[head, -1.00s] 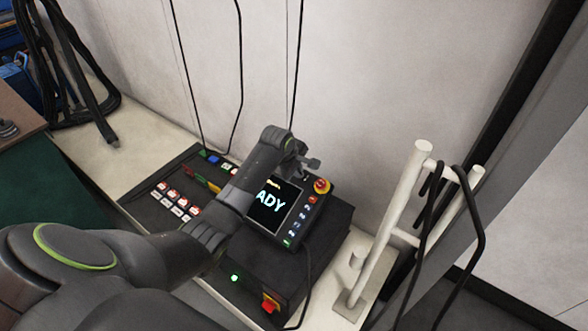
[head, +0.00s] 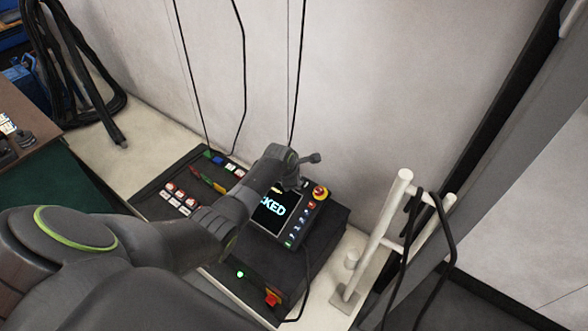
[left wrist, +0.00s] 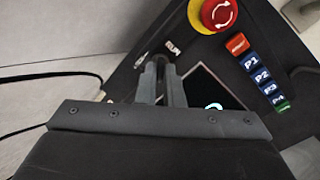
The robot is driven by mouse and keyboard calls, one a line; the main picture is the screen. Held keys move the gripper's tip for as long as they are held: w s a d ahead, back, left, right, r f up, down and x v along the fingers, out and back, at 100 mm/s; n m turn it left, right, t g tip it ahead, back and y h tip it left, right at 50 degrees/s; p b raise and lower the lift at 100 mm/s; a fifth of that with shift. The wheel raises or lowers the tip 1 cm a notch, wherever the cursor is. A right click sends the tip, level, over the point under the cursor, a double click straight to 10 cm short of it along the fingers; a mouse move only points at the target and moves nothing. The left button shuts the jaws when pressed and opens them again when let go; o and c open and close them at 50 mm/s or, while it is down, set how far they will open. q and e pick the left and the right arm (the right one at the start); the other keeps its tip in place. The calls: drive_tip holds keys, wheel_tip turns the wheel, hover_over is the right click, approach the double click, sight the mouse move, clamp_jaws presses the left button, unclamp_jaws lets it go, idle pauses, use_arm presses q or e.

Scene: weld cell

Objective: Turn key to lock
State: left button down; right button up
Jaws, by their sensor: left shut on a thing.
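The control pendant (head: 296,230) lies on a black box, and its screen (head: 268,214) shows the letters "CKED", the front of the word covered by my arm. My left gripper (head: 303,182) is at the top edge of the pendant. In the left wrist view the fingers (left wrist: 163,75) are shut close together at the key switch, between small printed labels, one reading "RUN". The key itself is mostly hidden between the fingers. My right gripper is not in view.
A red emergency stop knob (head: 320,193) with a yellow base sits just right of the gripper, above a column of buttons (left wrist: 262,76). A button panel (head: 165,208) lies left. A white post rack (head: 385,235) with black cable stands right.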

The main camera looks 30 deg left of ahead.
use_arm(q)
drive_tip(key=n+p, duration=0.2)
drive_tip(key=shift+r+n, duration=0.35)
drive_tip(key=shift+n, duration=0.05)
drive_tip(key=n+p, duration=0.2)
drive_tip(key=shift+w+n, duration=0.1)
drive_tip(key=shift+n, duration=0.3)
drive_tip(key=n+p, duration=0.1)
drive_tip(key=n, duration=0.2)
drive_tip(key=shift+f+n+p, duration=0.1)
drive_tip(key=shift+n+p, duration=0.2)
drive_tip(key=shift+w+a+n, duration=0.1)
drive_tip(key=shift+w+n, duration=0.05)
drive_tip(key=shift+n, duration=0.45)
drive_tip(key=c, duration=1.9)
unclamp_jaws()
drive_tip(key=o, duration=0.3)
drive_tip(key=shift+f, duration=0.3)
drive_tip(key=shift+o, duration=0.2)
drive_tip(key=shift+r+p, duration=0.1)
drive_tip(key=shift+p, duration=0.2)
